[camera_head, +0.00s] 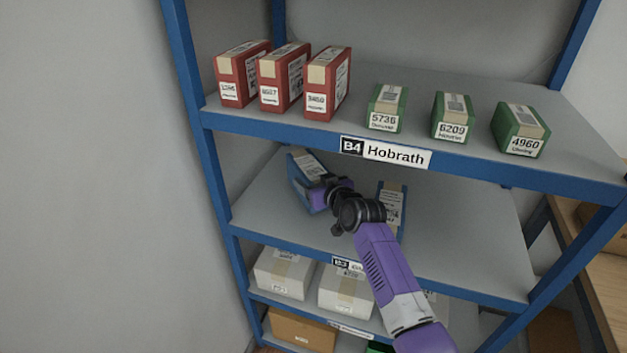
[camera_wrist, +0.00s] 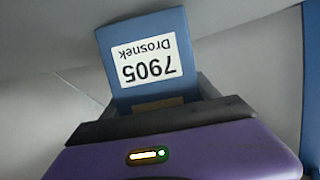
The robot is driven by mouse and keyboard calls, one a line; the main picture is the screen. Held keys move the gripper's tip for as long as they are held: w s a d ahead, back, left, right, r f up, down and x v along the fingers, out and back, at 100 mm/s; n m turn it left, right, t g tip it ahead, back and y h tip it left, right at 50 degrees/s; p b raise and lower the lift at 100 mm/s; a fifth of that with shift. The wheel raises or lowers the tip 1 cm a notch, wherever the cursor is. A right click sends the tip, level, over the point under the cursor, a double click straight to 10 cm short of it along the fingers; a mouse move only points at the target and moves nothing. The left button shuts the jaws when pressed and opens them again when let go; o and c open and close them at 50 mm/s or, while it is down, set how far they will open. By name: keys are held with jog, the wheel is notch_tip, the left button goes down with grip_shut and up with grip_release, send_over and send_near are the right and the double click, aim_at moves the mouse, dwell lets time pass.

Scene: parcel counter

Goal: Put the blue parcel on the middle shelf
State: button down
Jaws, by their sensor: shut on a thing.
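A blue parcel (camera_head: 302,174) is at the left of the middle shelf level (camera_head: 262,210), tilted in the head view. My gripper (camera_head: 320,197) is shut on it. In the wrist view the blue parcel (camera_wrist: 148,62) stands out beyond the dark gripper edge, with a white label reading 7905 Drosnek upside down. The fingertips are mostly hidden. I cannot tell whether its underside touches the shelf. A second blue parcel (camera_head: 392,200) stands on the middle shelf to the right, partly covered by my arm.
The upper shelf, marked B4 Hobrath (camera_head: 386,153), holds several red parcels (camera_head: 282,80) and three green ones (camera_head: 453,117) just above my gripper. White boxes (camera_head: 284,273) stand on the shelf below. A blue post (camera_head: 205,150) is at left. The middle shelf's right part is clear.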

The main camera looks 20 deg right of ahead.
jog(key=shift+f+b, duration=0.35)
jog(key=shift+b, duration=0.1)
jog(key=shift+c, duration=0.7)
grip_release()
jog(key=shift+f, duration=0.2)
jog(key=shift+v, duration=3.9)
jog(key=shift+r, duration=0.15)
